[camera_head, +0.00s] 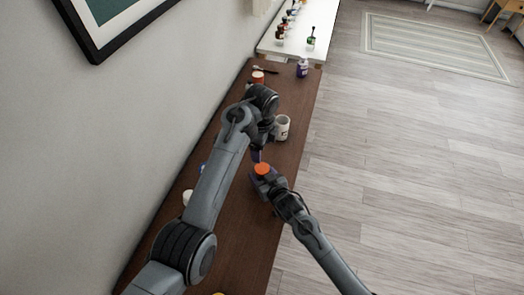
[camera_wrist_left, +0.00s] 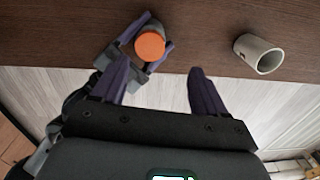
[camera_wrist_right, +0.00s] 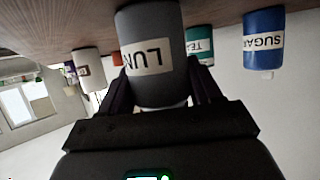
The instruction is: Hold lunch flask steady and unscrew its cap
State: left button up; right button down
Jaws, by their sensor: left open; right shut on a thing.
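The lunch flask (camera_wrist_right: 152,80) is a grey cylinder with a white label reading "LUN" in the right wrist view, where the picture is upside down. Its orange cap (camera_head: 263,169) faces up on top; it also shows in the left wrist view (camera_wrist_left: 150,46). My right gripper (camera_head: 269,183) is shut around the flask body, a finger on each side. My left gripper (camera_wrist_left: 157,74) is open and empty near the cap. In the left wrist view the cap lies just beyond the fingertips, not between them. The flask's lower body is hidden in the head view.
A pale mug (camera_head: 282,127) stands farther along the brown counter (camera_head: 262,235). A blue sugar canister (camera_wrist_right: 264,40) and a teal tea canister (camera_wrist_right: 202,44) stand behind the flask. A purple bottle (camera_head: 302,68) and a red-topped jar (camera_head: 257,77) are at the far end.

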aim_at(262, 168)
pick_arm(q)
jog(key=m, duration=0.4)
jog(key=s+f+m, duration=0.1)
jog(key=m, duration=0.1)
jog(key=shift+d, duration=0.1)
jog(key=shift+s+f+m+g, duration=0.1)
jog(key=shift+f+m+g, duration=0.15)
jog(key=shift+m, duration=0.65)
jog(key=shift+f, duration=3.85)
jog(key=c, duration=1.1)
jog(key=n, duration=0.6)
jog(key=shift+n, duration=0.3)
